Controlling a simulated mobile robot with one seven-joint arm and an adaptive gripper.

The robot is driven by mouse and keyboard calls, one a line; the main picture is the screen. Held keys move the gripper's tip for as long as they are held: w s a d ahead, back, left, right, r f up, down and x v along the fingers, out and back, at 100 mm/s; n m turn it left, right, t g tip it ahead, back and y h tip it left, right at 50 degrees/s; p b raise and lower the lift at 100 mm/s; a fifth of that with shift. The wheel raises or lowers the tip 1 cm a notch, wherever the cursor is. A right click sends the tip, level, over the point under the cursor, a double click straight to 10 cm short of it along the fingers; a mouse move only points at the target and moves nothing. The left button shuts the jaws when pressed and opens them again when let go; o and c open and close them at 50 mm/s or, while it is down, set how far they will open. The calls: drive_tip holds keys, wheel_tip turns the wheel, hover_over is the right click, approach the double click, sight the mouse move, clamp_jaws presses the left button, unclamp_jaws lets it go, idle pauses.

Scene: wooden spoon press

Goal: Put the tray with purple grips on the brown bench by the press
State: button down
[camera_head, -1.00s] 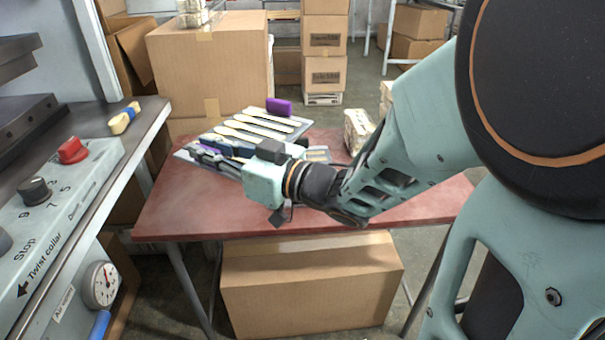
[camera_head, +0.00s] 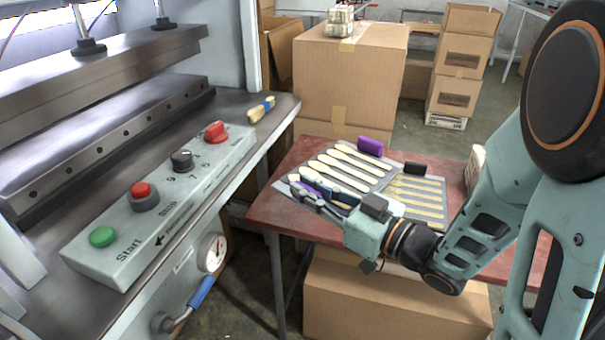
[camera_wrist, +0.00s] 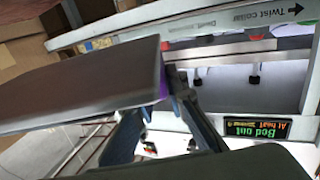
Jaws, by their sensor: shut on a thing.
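The tray with purple grips (camera_head: 308,189) is a grey plate carrying several pale wooden spoons. Its far purple grip (camera_head: 370,146) shows clearly; the near grip is mostly hidden by my fingers. My gripper (camera_head: 325,196) is shut on the near grip. The tray is over the left part of the red-brown bench (camera_head: 262,215); I cannot tell whether it touches the top. In the wrist view the tray (camera_wrist: 85,88) is a dark slab beside my fingers, with a bit of purple at its edge. The press (camera_head: 100,120) stands at the left.
A second tray with a black grip (camera_head: 415,168) and slim wooden pieces lies right of the held tray. The press's control panel (camera_head: 130,225) and a brush (camera_head: 261,109) are on the left. A large carton (camera_head: 350,80) stands behind the bench, another (camera_head: 390,305) under it.

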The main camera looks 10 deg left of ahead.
drive_tip(key=shift+w+a+r+p, duration=0.1)
drive_tip(key=shift+r+p, duration=0.1)
drive_tip(key=shift+p, duration=0.35)
drive_tip(key=w+a+f+b, duration=0.1)
drive_tip(key=w+a+f, duration=0.1)
drive_tip(key=w+f, duration=0.1)
drive_tip(key=w+a+f+b, duration=0.1)
drive_tip(key=w+a+f, duration=0.1)
drive_tip(key=w+f, duration=0.1)
drive_tip(key=w+a+f+b, duration=0.2)
drive_tip(key=w, duration=0.1)
drive_tip(key=shift+a+f, duration=0.2)
drive_tip(key=shift+f, duration=0.2)
drive_tip(key=shift+w+a+f, duration=0.15)
drive_tip(key=shift+f, duration=0.1)
drive_tip(key=shift+w+f+b, duration=0.15)
drive_tip(key=shift+f+b, duration=0.35)
drive_tip(key=shift+f, duration=1.1)
drive_tip(key=shift+f, duration=0.25)
drive_tip(key=c, duration=1.9)
unclamp_jaws()
drive_tip(key=shift+c, duration=0.2)
drive_tip(key=shift+r, duration=0.2)
drive_tip(key=p+v, duration=0.1)
drive_tip(key=v, duration=1.1)
